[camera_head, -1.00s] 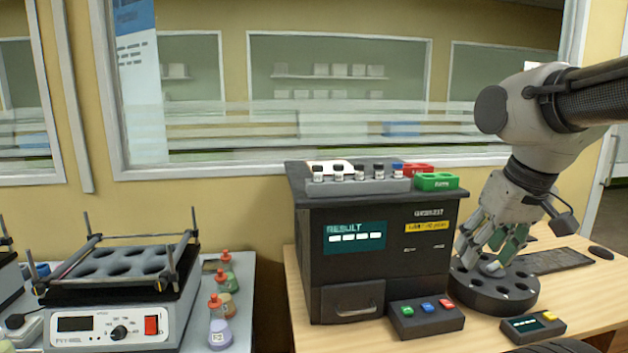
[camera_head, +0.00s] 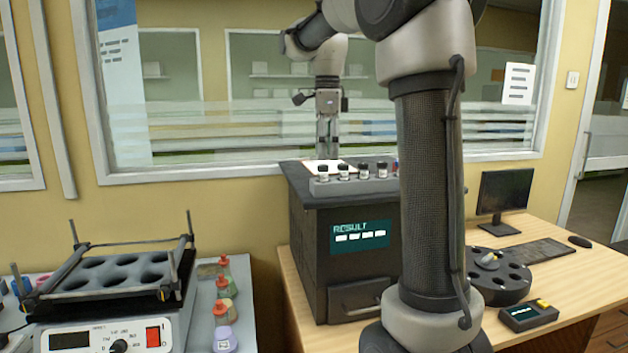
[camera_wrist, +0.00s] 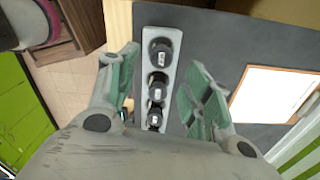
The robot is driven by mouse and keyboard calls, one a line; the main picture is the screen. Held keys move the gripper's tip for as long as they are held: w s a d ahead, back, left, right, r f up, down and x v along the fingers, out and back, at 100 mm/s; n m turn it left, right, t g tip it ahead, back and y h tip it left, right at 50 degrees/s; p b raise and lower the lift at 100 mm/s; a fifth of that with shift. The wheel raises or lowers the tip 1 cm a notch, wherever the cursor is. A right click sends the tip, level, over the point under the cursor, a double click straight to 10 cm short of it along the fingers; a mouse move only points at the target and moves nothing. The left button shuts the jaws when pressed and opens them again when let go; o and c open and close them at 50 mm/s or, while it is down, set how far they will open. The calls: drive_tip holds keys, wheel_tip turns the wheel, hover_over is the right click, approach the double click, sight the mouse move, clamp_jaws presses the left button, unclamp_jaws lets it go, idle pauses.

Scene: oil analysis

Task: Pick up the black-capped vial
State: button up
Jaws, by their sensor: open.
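Several black-capped vials with white labels stand in a row in a grey rack (camera_head: 345,187) on top of the dark analyzer. The leftmost vial (camera_head: 323,175) is nearest my gripper (camera_head: 327,153) in the head view. My gripper is open, empty and pointing down above the analyzer top. In the wrist view my gripper (camera_wrist: 160,92) has its fingers apart on either side of the rack (camera_wrist: 145,45). A black cap (camera_wrist: 157,88) shows between them, with another cap (camera_wrist: 160,52) farther up. The lower end of the rack is hidden by my gripper's body.
A white sheet (camera_wrist: 275,92) lies on the analyzer top beside the rack. My arm hides the analyzer's right part. A black round holder (camera_head: 508,287) with a small pale object (camera_head: 489,259) stands on the desk.

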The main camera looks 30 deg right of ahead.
sight(323, 168)
drive_tip(key=f, duration=0.3)
drive_tip(key=a+f, duration=0.1)
drive_tip(key=f, duration=0.1)
drive_tip(key=shift+w+f, duration=0.2)
drive_tip(key=shift+d, duration=0.1)
drive_tip(key=c, duration=1.1)
